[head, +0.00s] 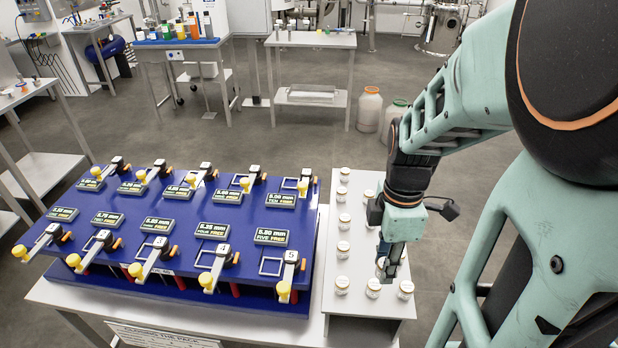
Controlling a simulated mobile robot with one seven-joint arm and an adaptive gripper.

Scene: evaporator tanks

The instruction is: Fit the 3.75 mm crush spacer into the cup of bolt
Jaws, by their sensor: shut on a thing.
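My gripper (386,272) points down over the grey side table (386,322). It is shut on a small white-topped piece, apparently a spacer (380,263), mostly hidden by the fingers. Its size marking cannot be read. Several similar small white-topped pieces stand in two columns on that table, such as one in front of the gripper (373,288). The blue bench (170,225) carries two rows of white latch-like bolts with yellow ends, such as the one marked 5 (290,265). Each has a dark display with a size in mm; most are too small to read surely. No cup interior is clear.
The blue bench's right edge lies just left of the side table. Shelves with bottles (178,41) and another steel table (312,40) stand behind. Two drums (369,109) stand on the floor. Open floor lies between.

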